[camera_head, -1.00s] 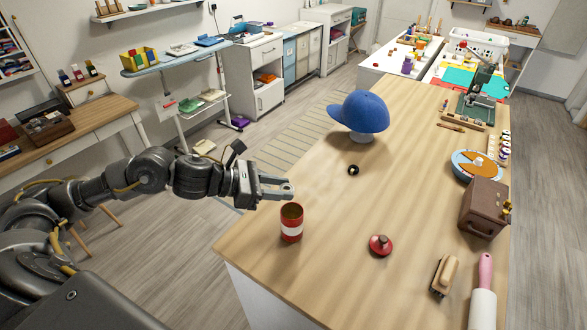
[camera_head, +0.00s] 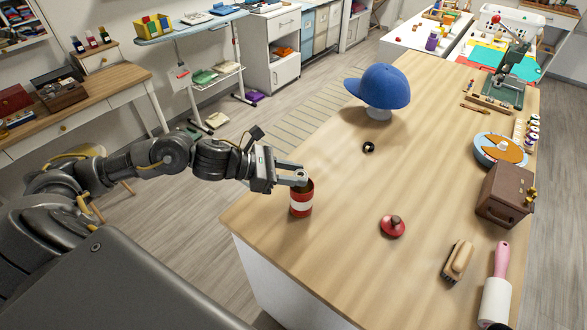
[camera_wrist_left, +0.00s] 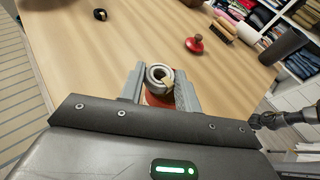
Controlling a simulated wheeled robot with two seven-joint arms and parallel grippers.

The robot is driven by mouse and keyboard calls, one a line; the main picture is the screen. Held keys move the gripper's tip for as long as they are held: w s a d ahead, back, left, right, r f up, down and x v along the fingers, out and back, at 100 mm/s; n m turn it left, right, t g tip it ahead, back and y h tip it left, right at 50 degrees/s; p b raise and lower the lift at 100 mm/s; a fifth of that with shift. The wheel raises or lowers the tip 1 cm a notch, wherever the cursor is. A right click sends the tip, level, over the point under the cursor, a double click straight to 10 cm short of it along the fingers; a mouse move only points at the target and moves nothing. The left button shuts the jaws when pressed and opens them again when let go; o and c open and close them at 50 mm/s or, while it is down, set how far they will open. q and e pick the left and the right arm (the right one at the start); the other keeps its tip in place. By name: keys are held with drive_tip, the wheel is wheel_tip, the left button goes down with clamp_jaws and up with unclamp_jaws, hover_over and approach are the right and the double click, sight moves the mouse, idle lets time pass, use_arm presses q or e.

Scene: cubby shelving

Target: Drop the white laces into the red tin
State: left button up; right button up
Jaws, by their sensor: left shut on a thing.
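My left gripper (camera_head: 300,176) is directly over the mouth of the red tin (camera_head: 301,204), which stands upright near the table's left edge and has a white band. In the left wrist view the gripper (camera_wrist_left: 159,88) is shut on the white laces (camera_wrist_left: 152,75), a pale coil with a small tan piece. The red tin (camera_wrist_left: 158,100) shows just below the coil, mostly hidden by it and the fingers. The laces cannot be made out in the head view. A dark arm part, probably my right arm, shows at the right of the wrist view; its gripper is unclear.
A small black coil (camera_head: 368,147) and a blue cap on a stand (camera_head: 379,87) are farther back. A brush (camera_head: 458,260), lint roller (camera_head: 496,290) and brown box (camera_head: 504,195) line the right side.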

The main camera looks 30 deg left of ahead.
use_arm(q)
drive_tip(key=shift+f, duration=0.15)
drive_tip(key=o, duration=1)
drive_tip(key=shift+b+v, duration=1.85)
drive_tip(key=shift+v, duration=3.55)
